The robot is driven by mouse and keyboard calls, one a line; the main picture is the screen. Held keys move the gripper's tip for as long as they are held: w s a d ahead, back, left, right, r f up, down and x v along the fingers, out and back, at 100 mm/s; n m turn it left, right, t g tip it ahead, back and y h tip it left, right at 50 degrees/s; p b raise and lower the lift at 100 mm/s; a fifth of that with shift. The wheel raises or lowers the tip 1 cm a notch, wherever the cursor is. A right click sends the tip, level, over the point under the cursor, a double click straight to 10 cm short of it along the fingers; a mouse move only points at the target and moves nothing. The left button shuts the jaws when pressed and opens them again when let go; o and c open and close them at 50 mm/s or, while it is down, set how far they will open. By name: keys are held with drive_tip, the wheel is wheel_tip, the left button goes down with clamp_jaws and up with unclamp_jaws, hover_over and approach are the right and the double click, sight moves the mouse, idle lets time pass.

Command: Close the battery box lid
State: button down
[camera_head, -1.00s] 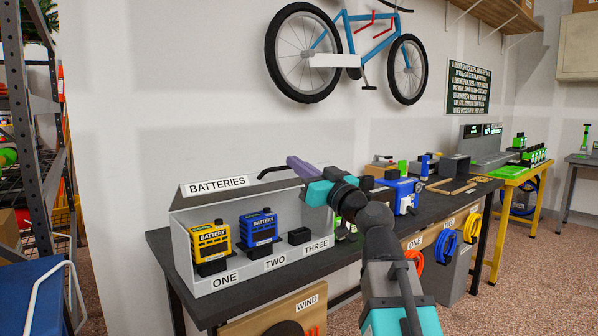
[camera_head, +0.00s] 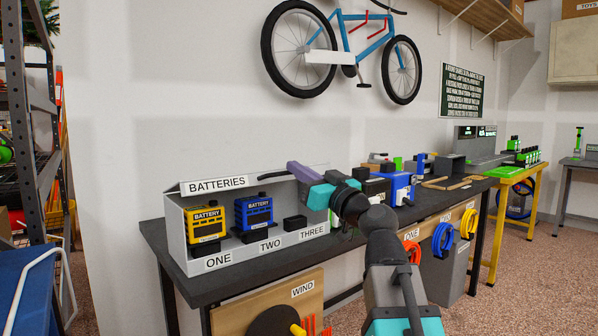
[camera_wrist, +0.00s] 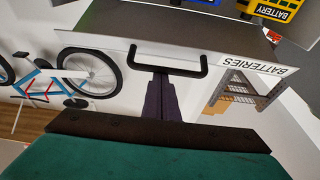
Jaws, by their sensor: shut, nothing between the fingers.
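The grey battery box (camera_head: 179,243) stands on the left end of the dark workbench. Its lid (camera_head: 217,185), labelled BATTERIES, is partly raised; the open front shows below it. A yellow battery (camera_head: 207,222) is in slot ONE and a blue battery (camera_head: 257,212) in slot TWO; slot THREE holds only a small black block (camera_head: 295,222). My gripper (camera_head: 292,166) is shut and empty, by the lid's right part. In the wrist view, the purple fingers (camera_wrist: 158,74) meet the black lid handle (camera_wrist: 153,65) in the picture; I cannot tell whether they touch.
The workbench (camera_head: 200,284) continues right with a blue device (camera_head: 398,188). A wooden board marked WIND (camera_head: 262,294) is below the bench front. A metal shelf (camera_head: 40,130) stands at far left. A bicycle (camera_head: 335,50) hangs on the wall above.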

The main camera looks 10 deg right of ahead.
wheel_tip(320, 180, down, 7)
drive_tip(key=b, duration=0.5)
drive_tip(key=shift+s+d, duration=0.2)
drive_tip(key=shift+s, duration=0.2)
drive_tip(key=shift+r, duration=0.2)
wheel_tip(320, 180, up, 4)
drive_tip(key=s+p, duration=0.1)
drive_tip(key=s, duration=0.1)
drive_tip(key=s+d+f+b, duration=0.3)
drive_tip(key=s+f+b, duration=0.2)
drive_tip(key=f, duration=0.3)
drive_tip(key=shift+s+d+f+b, duration=0.25)
drive_tip(key=shift+f+b, duration=0.15)
drive_tip(key=shift+b, duration=0.5)
